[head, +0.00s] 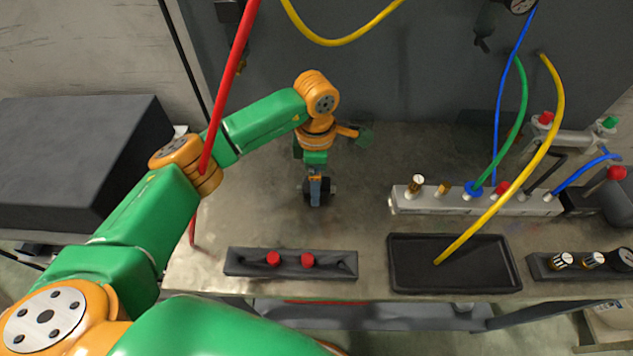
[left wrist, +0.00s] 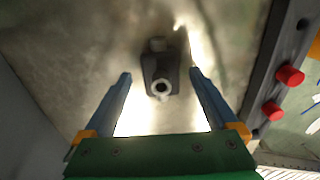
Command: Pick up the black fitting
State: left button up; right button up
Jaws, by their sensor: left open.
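The black fitting (head: 327,187) is on the metal bench, partly hidden behind my left gripper (head: 316,197) in the head view. In the left wrist view the fitting (left wrist: 158,69) is a dark block with a pale round port facing the camera. My left gripper (left wrist: 160,76) points down and is open. Its two blue fingers stand on either side of the fitting, with a gap visible on both sides. Whether the fingertips reach down to its height is hard to tell. My right gripper is not in view.
A dark bar with two red knobs (head: 291,263) lies at the bench's front edge. A black tray (head: 455,284) is right of it. A metal manifold (head: 474,203) with coloured hoses stands behind the tray. A red hose (head: 230,85) crosses in front of my left arm.

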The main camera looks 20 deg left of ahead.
pick_arm(q)
jog(key=shift+s+r, duration=0.1)
grip_shut()
